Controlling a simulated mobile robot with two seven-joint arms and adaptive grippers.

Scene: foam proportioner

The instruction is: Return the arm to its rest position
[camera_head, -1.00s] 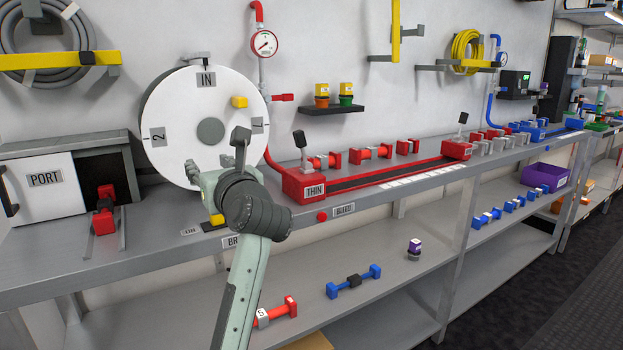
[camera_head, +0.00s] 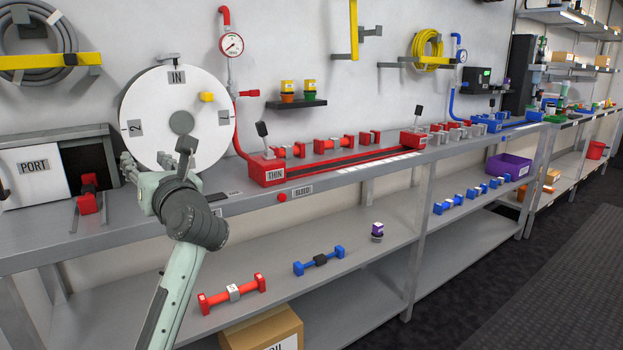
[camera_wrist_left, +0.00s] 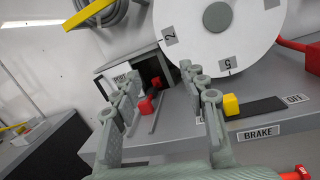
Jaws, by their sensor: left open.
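My left arm rises from the bottom of the head view. Its gripper (camera_head: 135,172) is at the front of the bench, in front of the white wheel's lower left part. In the left wrist view the gripper (camera_wrist_left: 165,100) has its two fingers spread with nothing between them. The white wheel (camera_head: 150,105) marked IN stands on the bench; it also shows in the wrist view (camera_wrist_left: 245,45). A yellow block (camera_wrist_left: 231,104) by the BRAKE label shows just beyond the right finger. My right gripper is in neither view.
The bench holds the PORT box (camera_head: 35,175), a red slider (camera_head: 87,198) on rails and the red THIN unit (camera_head: 277,172). The lower shelf holds a red bar piece (camera_head: 232,292) and a blue one (camera_head: 320,261). The dark floor at right is clear.

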